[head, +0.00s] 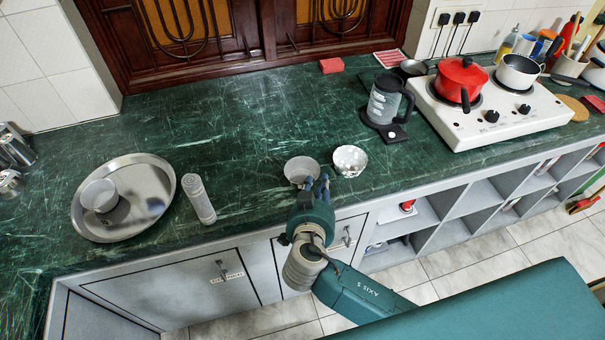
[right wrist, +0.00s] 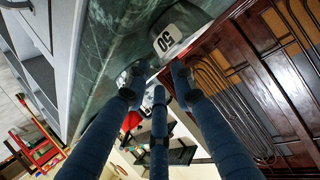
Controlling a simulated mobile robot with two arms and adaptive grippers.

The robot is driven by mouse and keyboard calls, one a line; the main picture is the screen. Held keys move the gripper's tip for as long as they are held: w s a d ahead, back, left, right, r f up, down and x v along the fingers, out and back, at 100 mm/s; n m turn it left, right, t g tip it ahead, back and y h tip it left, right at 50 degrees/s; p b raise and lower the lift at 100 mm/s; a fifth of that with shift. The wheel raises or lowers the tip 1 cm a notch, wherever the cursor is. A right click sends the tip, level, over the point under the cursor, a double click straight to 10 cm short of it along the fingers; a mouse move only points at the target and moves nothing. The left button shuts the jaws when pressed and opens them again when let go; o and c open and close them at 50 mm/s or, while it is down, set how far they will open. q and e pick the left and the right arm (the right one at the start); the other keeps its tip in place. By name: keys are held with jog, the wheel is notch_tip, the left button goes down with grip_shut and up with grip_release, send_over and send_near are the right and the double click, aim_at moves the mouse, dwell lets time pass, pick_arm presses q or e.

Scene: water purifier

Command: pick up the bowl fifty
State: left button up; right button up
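A grey bowl (head: 300,168) stands near the front edge of the green counter in the head view. In the right wrist view the grey bowl (right wrist: 180,28) carries a white label reading 50. My right gripper (head: 316,186) is at the counter's front edge, just to the front right of this bowl. In the right wrist view its dark fingers (right wrist: 158,78) are spread apart with nothing between them, and the bowl lies by the fingertips. Whether a fingertip touches the rim is unclear. My left gripper is not in view.
A white patterned bowl (head: 350,160) stands close on the right. A grey cylinder (head: 198,198) lies on the left, beside a round metal tray (head: 150,218) holding a cup (head: 99,195). A kettle (head: 386,101) and stove (head: 520,118) are at the right. The counter behind the bowls is clear.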

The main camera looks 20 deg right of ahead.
aim_at(303, 175)
jog(key=shift+w+d, duration=0.1)
jog(key=shift+w, duration=0.3)
jog(key=p+x, duration=0.1)
jog(key=x, duration=0.2)
jog(key=shift+w+f+p, duration=0.15)
jog(key=shift+f+p, duration=0.1)
jog(key=shift+p, duration=0.15)
jog(key=shift+w+d+f, duration=0.1)
jog(key=shift+w+f, duration=0.2)
jog(key=shift+w, duration=0.05)
jog(key=shift+s, duration=0.1)
grip_shut()
